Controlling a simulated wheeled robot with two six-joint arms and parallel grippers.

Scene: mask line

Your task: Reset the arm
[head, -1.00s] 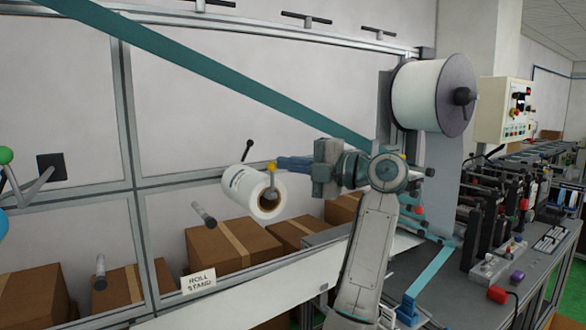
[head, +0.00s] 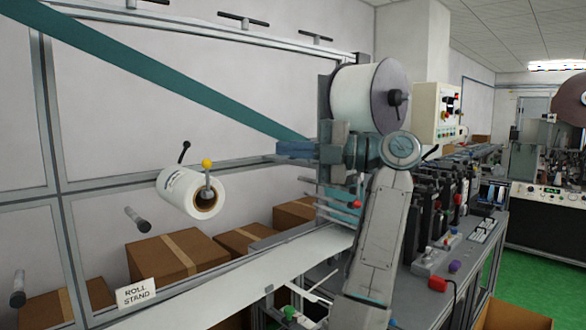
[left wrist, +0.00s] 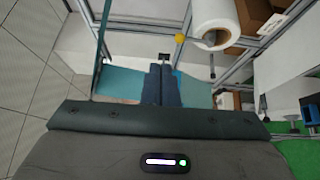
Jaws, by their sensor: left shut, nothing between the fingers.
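My left gripper (head: 283,149) is in the middle of the head view, with its blue fingers pointing left. The arm rises from the lower right of the head view and bends at a round joint. My right gripper is in neither view.
A small white roll (head: 180,188) sits on a wall peg left of my gripper. The large white roll (head: 355,95) is just behind my arm. A teal web (head: 170,75) slants across. Cardboard boxes (head: 165,256) stand below. The machine bench (head: 425,285) is right of my arm.

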